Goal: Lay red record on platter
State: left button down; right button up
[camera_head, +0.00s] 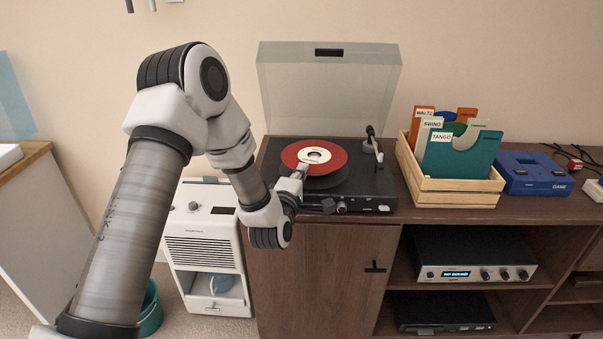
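The red record (333,155), with a pale label and a centre hole, is over the left part of the black turntable (376,184) on the cabinet. The dark platter (335,181) shows below the record's front and right edge, and the record looks raised above it. My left gripper (301,171) reaches in from the left and is shut on the record's front-left edge; the fingertips are small and partly hidden. The tonearm (371,140) is at the right of the platter. The spindle is hidden. My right gripper is out of view.
The clear turntable lid (329,90) stands open behind. To the right are a wooden crate (455,192) with several record sleeves and a blue game console (534,174). An amplifier (475,272) sits on the shelf below. A white appliance (205,245) stands left of the cabinet.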

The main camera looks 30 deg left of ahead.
pick_arm(q)
jog(key=shift+f+b, duration=0.2)
jog(key=shift+b, duration=0.15)
dwell(0.6)
jog(key=c, duration=1.2)
grip_release()
jog(key=shift+c, duration=0.2)
jog(key=v, duration=1.2)
